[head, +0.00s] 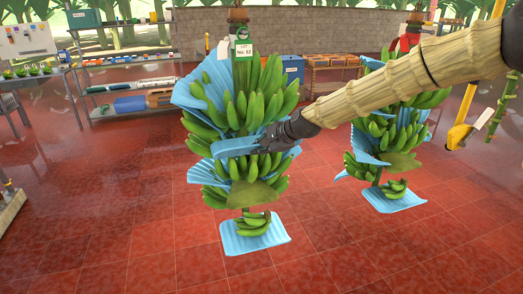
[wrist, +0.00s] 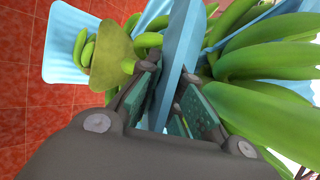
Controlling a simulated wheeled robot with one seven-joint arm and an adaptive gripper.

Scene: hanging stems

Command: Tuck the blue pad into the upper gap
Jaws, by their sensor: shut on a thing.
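A banana bunch (head: 250,100) hangs in front of me with blue pads between its hands of green fruit. My gripper (head: 266,144) is at the bunch's right front, at middle height. It is shut on a blue pad (head: 232,147), which lies nearly level across the front at a gap between hands. In the wrist view the pad (wrist: 177,50) stands edge-on between my gripper's fingers (wrist: 168,98), with green bananas (wrist: 265,60) close on the right. I cannot tell how deep the pad sits in the gap; its far edge is hidden.
A second bunch (head: 408,125) with blue pads hangs to the right, behind my arm. Shelves (head: 125,85) stand at the back left. The red floor in front is clear.

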